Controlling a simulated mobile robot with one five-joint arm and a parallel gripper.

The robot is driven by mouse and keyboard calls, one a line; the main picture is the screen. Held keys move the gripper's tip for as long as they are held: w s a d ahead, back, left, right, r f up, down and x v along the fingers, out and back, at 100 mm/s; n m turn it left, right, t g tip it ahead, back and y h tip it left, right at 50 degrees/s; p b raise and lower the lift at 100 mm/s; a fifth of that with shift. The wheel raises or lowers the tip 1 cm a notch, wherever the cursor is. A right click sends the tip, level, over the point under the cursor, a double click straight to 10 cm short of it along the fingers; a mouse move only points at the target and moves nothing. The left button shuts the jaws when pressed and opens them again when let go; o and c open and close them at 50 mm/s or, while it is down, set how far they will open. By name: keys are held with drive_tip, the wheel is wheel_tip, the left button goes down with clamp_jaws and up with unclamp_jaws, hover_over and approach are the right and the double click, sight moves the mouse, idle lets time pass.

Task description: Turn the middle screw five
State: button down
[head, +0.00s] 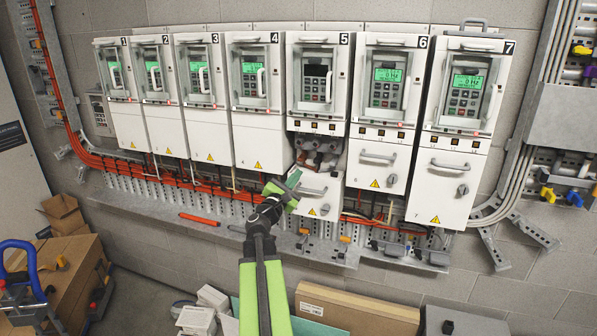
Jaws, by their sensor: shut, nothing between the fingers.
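Drive 5 (318,118) hangs in the middle of the row with a dark display, while the other drives' displays are lit green. Its lower front is uncovered, showing a dark terminal bay (318,150) with several small rounded parts. I cannot tell the middle screw apart at this size. The white lower cover (316,193), with a handle and warning triangle, sits below the bay. My gripper (292,181), green at its tip, is shut and empty. It is in front of the cover's upper left corner, below and left of the bay, hiding part of it.
Closed drive 4 (257,138) and drive 6 (379,160) flank the bay closely. A perforated ledge (250,240) below carries orange cables and loose tools. Cardboard boxes (358,312) lie on the floor below; more boxes and a blue-handled cart stand at lower left.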

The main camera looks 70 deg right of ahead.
sight(316, 143)
drive_tip(key=s+d+r+p, duration=0.2)
drive_tip(key=d+r+p, duration=0.2)
drive_tip(key=d, duration=0.3)
drive_tip(key=shift+s+r+p, duration=0.15)
drive_tip(key=shift+r+p, duration=0.2)
drive_tip(key=shift+r, duration=0.15)
drive_tip(key=shift+d, duration=0.1)
drive_tip(key=shift+s+d+r+n, duration=0.1)
drive_tip(key=shift+s+r+n, duration=0.15)
drive_tip(key=shift+n, duration=0.45)
